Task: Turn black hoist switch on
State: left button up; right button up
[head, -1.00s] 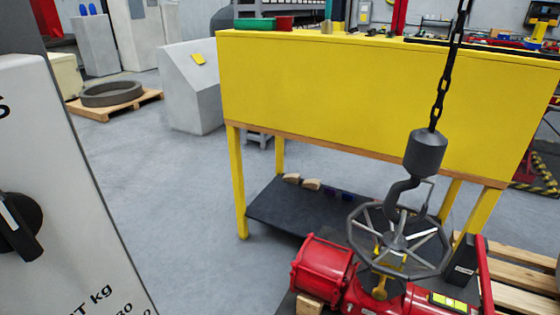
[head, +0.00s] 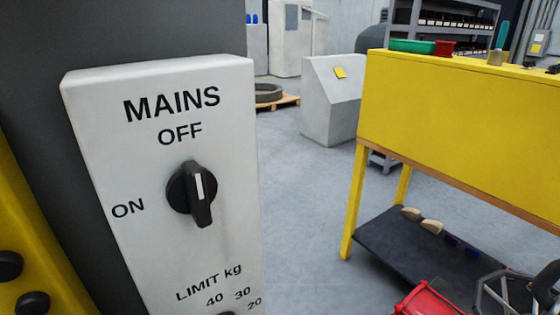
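The black hoist switch (head: 192,194) is a round rotary knob with a raised handle and a white pointer line. It sits on a white panel (head: 90,130) marked MAINS, with OFF above the knob and ON at its left. The white line is upright, on the side towards OFF. A second black knob (head: 226,313) is cut by the bottom edge, below LIMIT kg. Neither gripper is in view.
A yellow workbench (head: 470,130) with a dark lower shelf (head: 400,245) stands at the right. A red valve actuator (head: 432,298) and grey handwheel (head: 500,290) show at the bottom right. A yellow panel with black buttons is at the lower left. Grey floor (head: 300,230) lies open between.

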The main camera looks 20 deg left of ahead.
aim_at(191, 190)
jog(key=u, duration=1.2)
